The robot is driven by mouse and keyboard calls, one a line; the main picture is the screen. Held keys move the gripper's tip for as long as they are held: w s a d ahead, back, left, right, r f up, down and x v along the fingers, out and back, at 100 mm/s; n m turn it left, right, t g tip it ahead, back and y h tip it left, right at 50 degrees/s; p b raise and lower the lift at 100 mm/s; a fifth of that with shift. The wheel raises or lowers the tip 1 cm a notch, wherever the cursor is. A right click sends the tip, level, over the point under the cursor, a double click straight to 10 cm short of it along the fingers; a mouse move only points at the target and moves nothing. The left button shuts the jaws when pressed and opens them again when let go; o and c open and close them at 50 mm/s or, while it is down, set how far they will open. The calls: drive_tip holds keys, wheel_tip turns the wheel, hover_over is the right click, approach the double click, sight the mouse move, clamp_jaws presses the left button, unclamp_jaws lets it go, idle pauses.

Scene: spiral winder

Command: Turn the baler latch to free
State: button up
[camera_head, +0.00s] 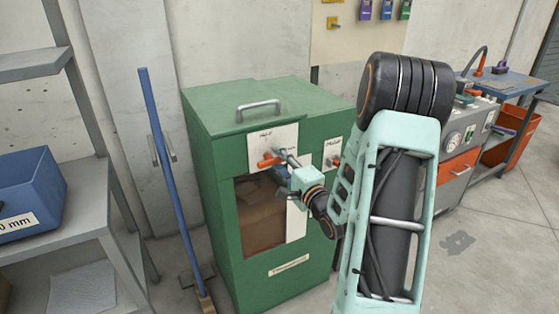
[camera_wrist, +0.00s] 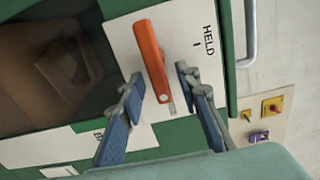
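The baler (camera_head: 222,150) is a green cabinet with a brown-filled window. Its latch is an orange handle (camera_head: 268,161) on a white plate (camera_head: 258,142). In the wrist view the orange handle (camera_wrist: 150,55) lies across the white plate (camera_wrist: 190,25), which reads "HELD" at the upper right. A second label at the lower left is mostly hidden by a finger. My gripper (camera_head: 284,158) is at the plate, just right of the handle's visible part. In the wrist view my gripper (camera_wrist: 160,80) is open, one finger on each side of the handle's near end, with visible gaps.
A second orange lever (camera_head: 332,161) sits on the baler front to the right. A metal lid handle (camera_head: 260,108) is on top. A blue-handled broom (camera_head: 163,170) stands left of the baler, near a grey shelf with a blue bin (camera_head: 28,190).

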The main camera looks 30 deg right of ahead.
drive_tip(key=s, duration=1.1)
drive_tip(key=shift+s+d, duration=0.2)
drive_tip(key=shift+s, duration=0.2)
